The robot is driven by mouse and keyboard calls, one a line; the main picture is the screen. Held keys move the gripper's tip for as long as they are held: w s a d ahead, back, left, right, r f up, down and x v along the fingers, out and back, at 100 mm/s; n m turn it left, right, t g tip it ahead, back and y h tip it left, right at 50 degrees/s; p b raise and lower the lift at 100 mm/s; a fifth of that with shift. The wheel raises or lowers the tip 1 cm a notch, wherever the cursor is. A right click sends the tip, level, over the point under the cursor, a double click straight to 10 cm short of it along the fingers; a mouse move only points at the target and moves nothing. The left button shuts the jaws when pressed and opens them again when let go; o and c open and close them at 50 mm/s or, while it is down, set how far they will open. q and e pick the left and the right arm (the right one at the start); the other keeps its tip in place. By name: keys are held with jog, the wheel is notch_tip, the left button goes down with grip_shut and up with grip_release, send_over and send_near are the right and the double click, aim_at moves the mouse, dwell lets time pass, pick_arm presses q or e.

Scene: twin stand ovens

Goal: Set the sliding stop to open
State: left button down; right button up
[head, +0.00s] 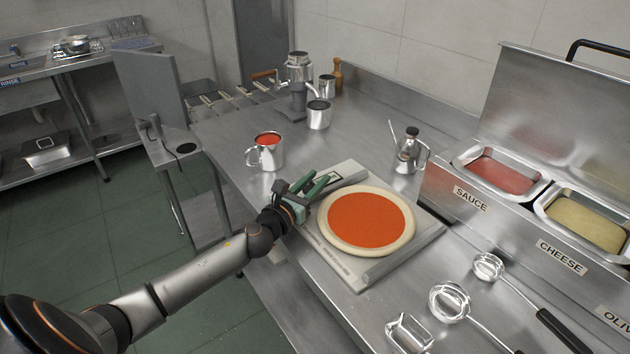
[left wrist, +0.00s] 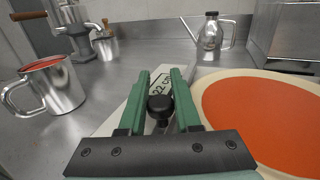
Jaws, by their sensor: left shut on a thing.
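My left gripper (head: 318,186) is at the far left corner of the pale board under the pizza base. In the left wrist view, its green fingers (left wrist: 161,85) are shut on a black knob (left wrist: 160,105), which I take to be the sliding stop's knob. A pale strip with a label reading about "22 C" (left wrist: 160,82) lies just beyond the knob, partly hidden by the fingers. The pale bar (head: 347,171) also shows in the head view. The sauced pizza base (head: 367,221) lies on the board (head: 348,268), close to the right of the gripper. My right gripper is out of view.
A steel mug of red sauce (head: 266,155) stands behind and left of the gripper. An oil can (head: 410,153) stands behind the board. Sauce and cheese bins (head: 570,262) are at the right. Ladles (head: 449,302) lie in front.

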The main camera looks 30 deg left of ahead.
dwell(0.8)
pick_arm(q)
jog(key=a, duration=0.1)
jog(key=w+a+b, duration=0.1)
jog(key=a, duration=0.1)
jog(key=w+a+b, duration=0.1)
jog(key=a, duration=0.1)
jog(key=shift+w+a+f, duration=0.1)
jog(key=shift+a, duration=0.1)
jog(key=shift+w+a, duration=0.1)
jog(key=shift+a, duration=0.15)
jog(key=shift+a+r, duration=0.1)
jog(key=shift+r, duration=0.1)
jog(key=c, duration=0.6)
grip_release()
jog(key=shift+f, duration=0.1)
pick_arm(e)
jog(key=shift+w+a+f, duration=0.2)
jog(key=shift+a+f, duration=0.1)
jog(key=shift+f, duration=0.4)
pick_arm(q)
jog(key=shift+s, duration=0.55)
jog(key=s+b, duration=0.1)
jog(key=s, duration=1)
jog(key=shift+s, duration=0.15)
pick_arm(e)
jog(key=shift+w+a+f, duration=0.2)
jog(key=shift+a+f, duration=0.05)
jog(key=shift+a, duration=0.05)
